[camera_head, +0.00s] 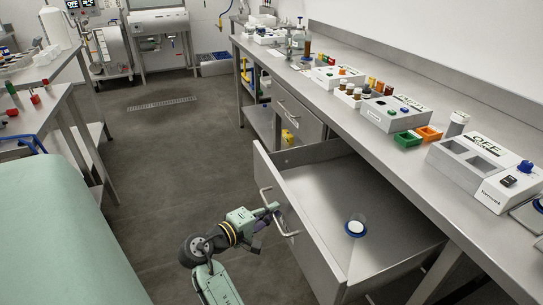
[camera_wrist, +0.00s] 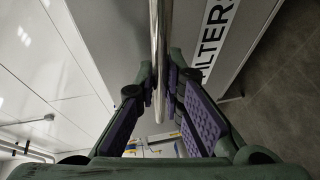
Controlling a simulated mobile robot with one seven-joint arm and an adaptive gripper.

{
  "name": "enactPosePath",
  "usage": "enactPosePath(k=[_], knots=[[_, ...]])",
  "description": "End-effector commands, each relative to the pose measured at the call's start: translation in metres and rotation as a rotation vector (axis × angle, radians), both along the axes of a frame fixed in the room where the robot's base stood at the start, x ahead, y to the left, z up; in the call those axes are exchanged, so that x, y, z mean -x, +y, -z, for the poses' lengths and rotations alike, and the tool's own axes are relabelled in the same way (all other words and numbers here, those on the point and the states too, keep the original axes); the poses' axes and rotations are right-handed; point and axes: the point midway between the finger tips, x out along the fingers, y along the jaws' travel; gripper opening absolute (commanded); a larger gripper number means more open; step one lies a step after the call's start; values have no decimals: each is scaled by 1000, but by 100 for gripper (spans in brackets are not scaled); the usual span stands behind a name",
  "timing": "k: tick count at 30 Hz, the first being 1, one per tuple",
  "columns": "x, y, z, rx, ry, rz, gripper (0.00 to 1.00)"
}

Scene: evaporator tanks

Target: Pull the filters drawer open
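The filters drawer (camera_head: 345,205) is a grey metal drawer pulled well out from under the right bench. A blue-rimmed round item with a white centre (camera_head: 355,227) sits inside it. Its bar handle (camera_head: 286,226) is on the front face.
A second, shut drawer (camera_head: 297,113) lies farther along the bench (camera_head: 345,120), which carries devices and small containers. A green padded surface (camera_head: 65,235) is at the lower left, with a metal table (camera_head: 40,115) beyond it. The floor (camera_head: 180,150) between is clear.

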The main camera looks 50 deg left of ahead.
Motion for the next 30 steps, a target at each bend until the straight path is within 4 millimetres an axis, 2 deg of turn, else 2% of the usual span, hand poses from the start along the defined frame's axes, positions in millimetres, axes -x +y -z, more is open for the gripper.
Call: enactPosePath(k=[9, 19, 23, 30], knots=[[0, 0, 0, 0, 0, 0, 30], [3, 0, -1, 1, 0, -1, 30], [20, 1, -4, 0, 1, -4, 30], [70, 1, -14, -1, 0, -5, 30]])
